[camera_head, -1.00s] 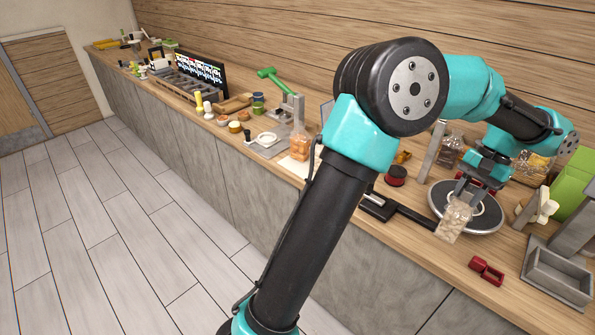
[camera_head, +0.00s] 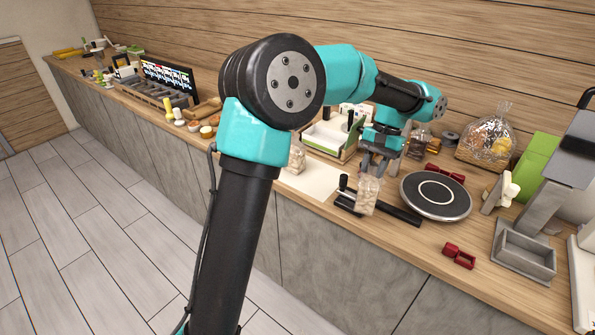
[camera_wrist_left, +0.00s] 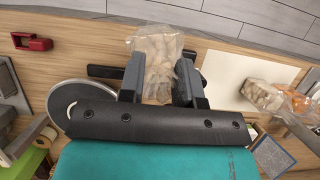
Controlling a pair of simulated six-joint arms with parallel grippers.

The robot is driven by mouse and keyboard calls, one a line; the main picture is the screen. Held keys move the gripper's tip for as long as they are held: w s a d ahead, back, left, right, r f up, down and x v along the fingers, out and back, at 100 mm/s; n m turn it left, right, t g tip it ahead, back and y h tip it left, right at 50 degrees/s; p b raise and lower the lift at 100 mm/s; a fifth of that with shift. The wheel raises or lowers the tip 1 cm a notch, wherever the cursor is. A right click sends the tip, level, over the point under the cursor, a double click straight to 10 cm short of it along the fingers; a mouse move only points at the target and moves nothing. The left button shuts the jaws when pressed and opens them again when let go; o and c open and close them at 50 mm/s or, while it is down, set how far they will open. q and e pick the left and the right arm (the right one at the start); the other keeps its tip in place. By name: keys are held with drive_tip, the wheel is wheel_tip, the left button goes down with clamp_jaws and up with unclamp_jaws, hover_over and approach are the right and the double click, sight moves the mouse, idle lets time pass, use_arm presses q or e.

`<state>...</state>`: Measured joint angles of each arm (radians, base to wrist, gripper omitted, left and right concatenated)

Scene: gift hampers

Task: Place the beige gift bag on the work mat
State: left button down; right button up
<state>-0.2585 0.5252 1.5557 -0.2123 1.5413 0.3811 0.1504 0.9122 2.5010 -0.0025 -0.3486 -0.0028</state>
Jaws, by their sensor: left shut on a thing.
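My left gripper (camera_head: 370,173) is shut on a clear bag with beige contents (camera_head: 366,196), the beige gift bag, which hangs below the fingers. The bag also shows between the fingers (camera_wrist_left: 157,85) in the left wrist view (camera_wrist_left: 155,60). The work mat looks to be the pale flat sheet (camera_head: 318,182) left of the bag; it also shows at the right in the wrist view (camera_wrist_left: 225,82). The held bag is beside the mat, over or in front of the black bar device. My arm hides part of the mat. My right gripper is not in view.
Another clear bag (camera_head: 297,160) stands at the mat's left. The black bar device (camera_head: 392,209) lies between mat and round turntable (camera_head: 436,212). A red object (camera_head: 459,257) and grey tray (camera_head: 524,262) are at the right. A green-edged box (camera_head: 328,137) stands behind the mat.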

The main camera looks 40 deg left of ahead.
use_arm(q)
drive_tip(key=shift+s+a+f+m, duration=0.1)
drive_tip(key=shift+s+a+m, duration=0.05)
drive_tip(key=shift+a+m, duration=0.35)
drive_tip(key=s+a+f+m+t+y, duration=0.1)
drive_tip(key=s+a+m+t+y, duration=0.2)
drive_tip(key=a+m, duration=0.7)
drive_tip(key=s+m+y, duration=0.1)
drive_tip(key=m, duration=0.4)
drive_tip(key=shift+f+m+t+y, duration=0.3)
drive_tip(key=shift+f+t, duration=0.05)
drive_tip(key=shift+t, duration=0.05)
drive_tip(key=shift+w, duration=0.1)
drive_tip(key=w+a+f, duration=0.1)
drive_tip(key=w+a, duration=0.6)
drive_tip(key=w, duration=0.6)
drive_tip(key=shift+a+f, duration=0.2)
drive_tip(key=shift+a, duration=0.2)
drive_tip(key=shift+w+a+f, duration=0.1)
drive_tip(key=shift+w+f, duration=0.05)
drive_tip(key=shift+f, duration=0.75)
drive_tip(key=shift+w+a+f, duration=0.1)
drive_tip(key=shift+f, duration=0.9)
